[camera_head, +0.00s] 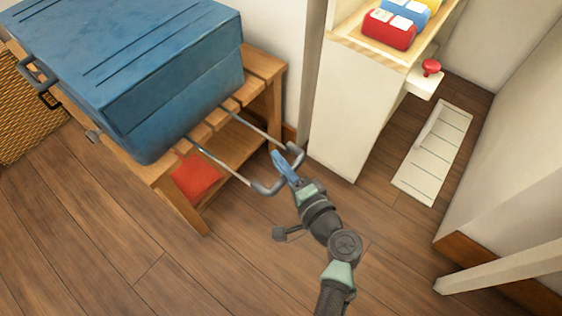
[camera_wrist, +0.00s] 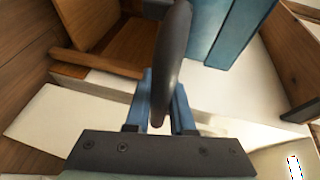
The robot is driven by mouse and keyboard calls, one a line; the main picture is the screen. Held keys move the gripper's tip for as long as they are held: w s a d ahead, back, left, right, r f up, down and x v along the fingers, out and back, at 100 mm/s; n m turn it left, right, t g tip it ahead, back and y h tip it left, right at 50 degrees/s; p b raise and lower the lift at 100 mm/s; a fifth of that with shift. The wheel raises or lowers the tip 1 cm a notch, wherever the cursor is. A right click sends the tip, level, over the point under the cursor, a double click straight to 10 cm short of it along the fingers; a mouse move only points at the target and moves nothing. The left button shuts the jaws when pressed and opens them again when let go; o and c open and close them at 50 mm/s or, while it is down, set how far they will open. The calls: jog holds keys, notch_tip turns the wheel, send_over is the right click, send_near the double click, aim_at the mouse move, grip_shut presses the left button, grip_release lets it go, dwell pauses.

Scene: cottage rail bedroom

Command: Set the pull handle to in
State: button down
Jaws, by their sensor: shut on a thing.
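A blue suitcase (camera_head: 185,80) lies flat on a wooden slatted bench (camera_head: 262,62). Its grey U-shaped pull handle (camera_head: 268,188) stands well out from the suitcase's near right end on two long rods. My gripper (camera_head: 283,166) is at the outer crossbar of the handle, with its blue fingers shut around the bar. In the wrist view the dark handle bar (camera_wrist: 172,60) passes between my two blue fingers (camera_wrist: 161,103). The part of the bar between the fingers is partly hidden in the head view.
A red item (camera_head: 196,176) lies on the bench's lower shelf. A white cabinet (camera_head: 352,110) stands right of the bench, with red, blue and yellow boxes on top. A wicker basket (camera_head: 25,110) is at the far left. The wooden floor in front is clear.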

jog(key=w+a+b, duration=0.2)
jog(key=w+a, duration=0.6)
jog(key=a, duration=0.3)
jog(key=c, duration=0.8)
grip_release()
jog(key=shift+o, duration=0.2)
jog(key=shift+s+d, duration=0.1)
jog(key=p+v, duration=0.3)
jog(key=v, duration=1)
